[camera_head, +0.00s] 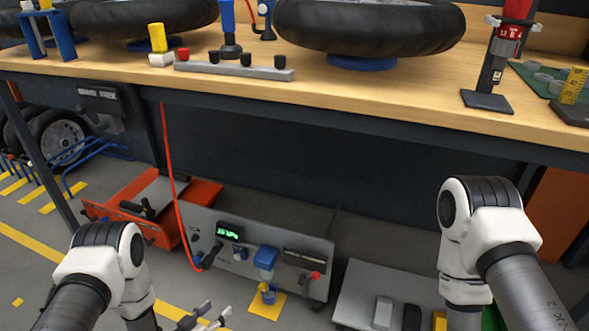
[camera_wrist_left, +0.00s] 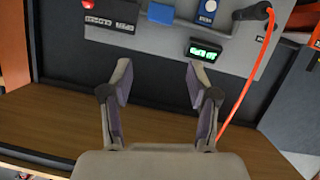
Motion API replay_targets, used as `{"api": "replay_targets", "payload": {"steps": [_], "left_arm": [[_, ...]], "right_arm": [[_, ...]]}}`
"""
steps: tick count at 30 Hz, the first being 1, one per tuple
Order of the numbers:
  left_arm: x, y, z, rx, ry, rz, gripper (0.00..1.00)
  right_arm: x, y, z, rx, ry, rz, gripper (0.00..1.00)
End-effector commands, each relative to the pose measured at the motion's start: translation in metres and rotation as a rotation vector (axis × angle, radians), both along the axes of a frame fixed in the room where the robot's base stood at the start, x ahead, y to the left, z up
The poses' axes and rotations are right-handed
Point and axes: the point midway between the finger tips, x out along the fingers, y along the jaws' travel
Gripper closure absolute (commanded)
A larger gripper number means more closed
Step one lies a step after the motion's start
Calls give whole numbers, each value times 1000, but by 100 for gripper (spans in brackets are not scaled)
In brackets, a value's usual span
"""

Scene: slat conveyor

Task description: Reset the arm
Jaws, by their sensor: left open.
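My left arm (camera_head: 105,270) comes in at the lower left, a white and black joint with a grey link. My left gripper (camera_head: 208,316) is low in the head view, partly cut off by the bottom edge, in front of the grey control panel. In the left wrist view its two fingers (camera_wrist_left: 157,80) stand wide apart with nothing between them. My right arm (camera_head: 480,245) is at the lower right, bent downward. Its gripper is out of the picture.
A wooden workbench (camera_head: 400,83) spans the view above both arms, carrying tyres (camera_head: 370,22) and tools. Below it stand an orange tray (camera_head: 112,205) and the grey panel (camera_head: 318,262) with a green display. An orange hose (camera_head: 167,150) hangs down to the panel.

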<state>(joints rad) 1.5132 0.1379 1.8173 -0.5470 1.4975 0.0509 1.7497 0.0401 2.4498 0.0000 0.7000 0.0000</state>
Motion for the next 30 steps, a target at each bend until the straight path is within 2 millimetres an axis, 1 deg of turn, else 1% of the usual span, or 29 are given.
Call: {"api": "replay_targets", "payload": {"steps": [1, 2, 3, 5, 6, 8, 9, 11, 12, 14, 15, 17, 18, 20, 21, 23, 24, 25, 27, 30], "left_arm": [[1, -2, 44, 1, 3, 3, 40], [0, -3, 63, 3, 13, 4, 40], [-2, -4, 86, 8, 29, 10, 40], [-6, -5, 122, 20, 63, 20, 40], [-11, -5, 143, 31, 94, 29, 40], [-20, -5, 174, 50, 146, 43, 40], [-28, -4, 192, 64, 188, 52, 40], [-41, -3, 217, 89, 255, 68, 40], [-51, -1, 231, 106, 303, 78, 40], [-67, 2, 250, 132, 374, 95, 40], [-79, 4, 261, 149, 424, 106, 40], [-98, 8, 277, 176, 500, 122, 40], [-113, 11, 287, 196, 558, 132, 40], [-139, 16, 303, 227, 653, 150, 40], [-159, 20, 310, 249, 725, 163, 40], [-189, 26, 311, 281, 831, 182, 40], [-209, 29, 308, 298, 898, 194, 40], [-223, 32, 304, 310, 945, 201, 40], [-250, 37, 304, 333, 1041, 218, 40], [-278, 42, 306, 357, 1145, 236, 40]], "right_arm": [[0, 0, 39, 0, 0, 0, 100], [0, 0, 56, 0, 0, 0, 100], [0, 0, 76, 0, 0, 0, 100], [0, 0, 109, 0, 0, 0, 100], [0, 0, 130, 0, -1, 0, 100], [0, 0, 161, 0, -1, 0, 100], [1, 0, 181, 0, -1, 0, 100], [1, 0, 207, 0, -1, 0, 100], [0, 0, 223, 0, -1, 0, 100], [0, 0, 244, 0, -1, 0, 100], [0, 0, 257, 0, -1, 0, 100], [0, 0, 275, 0, 0, 0, 100], [0, 0, 287, 0, 0, 0, 100], [0, 0, 305, 0, 0, 0, 100], [0, 0, 313, 0, 0, 0, 100], [1, 0, 315, 0, -1, 0, 100], [1, 0, 312, 0, -1, 0, 100], [0, 0, 309, 0, -1, 0, 100], [0, 0, 306, 0, 1, 0, 100], [0, 0, 306, 0, 1, 0, 100]]}}
